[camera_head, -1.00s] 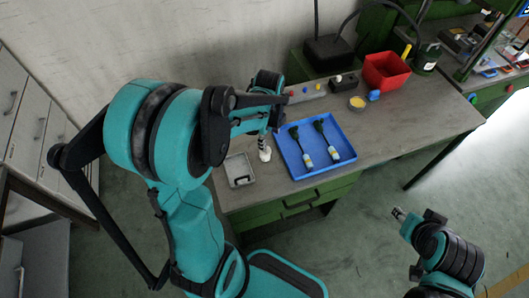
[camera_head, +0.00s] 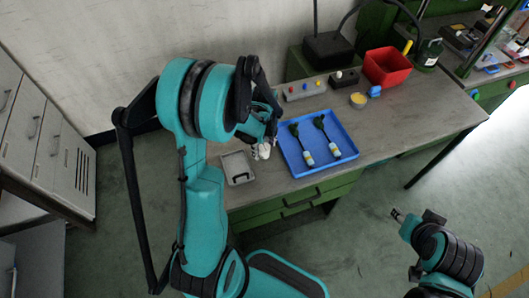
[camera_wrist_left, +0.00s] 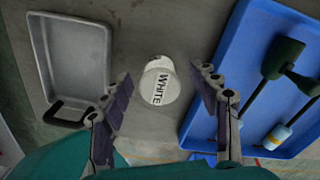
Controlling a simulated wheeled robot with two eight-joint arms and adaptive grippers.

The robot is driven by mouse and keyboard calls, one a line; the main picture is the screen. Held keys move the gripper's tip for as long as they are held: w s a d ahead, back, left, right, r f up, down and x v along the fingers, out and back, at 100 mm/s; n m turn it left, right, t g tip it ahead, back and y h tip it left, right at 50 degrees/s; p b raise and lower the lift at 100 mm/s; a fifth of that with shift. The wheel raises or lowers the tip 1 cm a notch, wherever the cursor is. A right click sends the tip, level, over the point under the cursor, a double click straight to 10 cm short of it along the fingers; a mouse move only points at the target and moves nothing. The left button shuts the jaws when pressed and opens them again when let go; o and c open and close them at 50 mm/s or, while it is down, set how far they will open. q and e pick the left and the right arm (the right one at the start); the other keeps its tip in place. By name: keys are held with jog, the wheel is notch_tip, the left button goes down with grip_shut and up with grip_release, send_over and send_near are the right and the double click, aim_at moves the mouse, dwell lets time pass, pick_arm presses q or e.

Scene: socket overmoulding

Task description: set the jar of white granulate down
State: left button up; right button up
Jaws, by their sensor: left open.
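The white jar (camera_head: 263,152) is on the grey bench between the metal tray and the blue tray. In the left wrist view the jar (camera_wrist_left: 159,82) shows its "WHITE" label. My left gripper (camera_wrist_left: 162,76) is open, with one finger on each side of the jar in that view and a visible gap to each. In the head view my left gripper (camera_head: 268,138) is just above and beside the jar and partly hidden by my arm. My right gripper (camera_head: 398,215) is off the bench at the lower right, too small to tell its opening.
A grey metal tray (camera_head: 226,161) lies left of the jar. A blue tray (camera_head: 343,126) with two dark-handled tools is at its right. A button box (camera_head: 305,91), yellow-filled dish (camera_head: 358,100) and red bin (camera_head: 387,68) stand behind. Bench at the right is clear.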

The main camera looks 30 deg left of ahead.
pick_arm(q)
jog(key=shift+r, duration=0.1)
jog(key=c, duration=1.4)
jog(key=shift+r, duration=0.1)
